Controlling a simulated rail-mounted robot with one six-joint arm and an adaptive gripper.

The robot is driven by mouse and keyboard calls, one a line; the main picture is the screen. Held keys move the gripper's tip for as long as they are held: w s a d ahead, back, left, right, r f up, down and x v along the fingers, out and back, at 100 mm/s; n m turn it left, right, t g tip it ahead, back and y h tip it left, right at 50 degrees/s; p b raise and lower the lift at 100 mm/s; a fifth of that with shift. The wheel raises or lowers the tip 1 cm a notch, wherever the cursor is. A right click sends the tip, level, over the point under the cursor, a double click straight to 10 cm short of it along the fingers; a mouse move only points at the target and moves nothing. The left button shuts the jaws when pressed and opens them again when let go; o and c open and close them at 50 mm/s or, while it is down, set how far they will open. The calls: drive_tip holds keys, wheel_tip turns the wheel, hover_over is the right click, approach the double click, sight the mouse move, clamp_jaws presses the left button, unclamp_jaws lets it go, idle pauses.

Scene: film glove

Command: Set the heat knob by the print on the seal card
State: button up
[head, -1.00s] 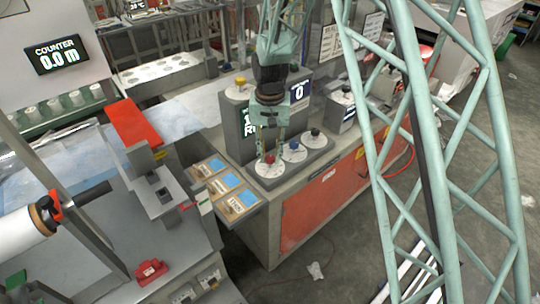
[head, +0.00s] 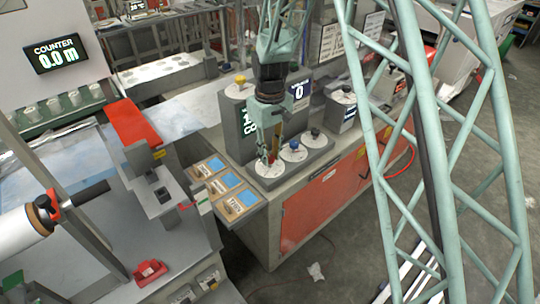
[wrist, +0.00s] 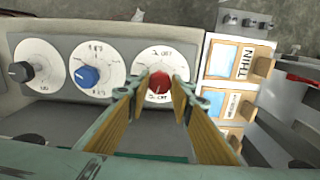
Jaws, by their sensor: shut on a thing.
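My gripper (head: 270,158) is at the front dial of the grey control box, its fingers pointing down. It is shut on the red knob (wrist: 159,86), with one finger on each side. The knob sits at the centre of a white round dial (wrist: 162,61) whose small print I cannot read fully. In the head view my fingers largely hide the knob. Three cards with blue patches lie beside the dial: the one printed THIN (wrist: 238,61), a middle one apparently printed MEDIUM (wrist: 233,104), and a third partly hidden by my finger. I cannot tell which is the seal card.
A blue knob (head: 294,145) and a black knob (head: 315,132) stand on neighbouring dials. A yellow knob (head: 240,80) is on a taller box behind. The counter screen (head: 55,54) reads 0.0 m.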

sight(270, 157)
drive_tip(key=shift+n, duration=1.5)
drive_tip(key=o, duration=0.9)
drive_tip(key=shift+r, duration=0.15)
wheel_tip(270, 157, up, 12)
drive_tip(key=shift+f, duration=0.15)
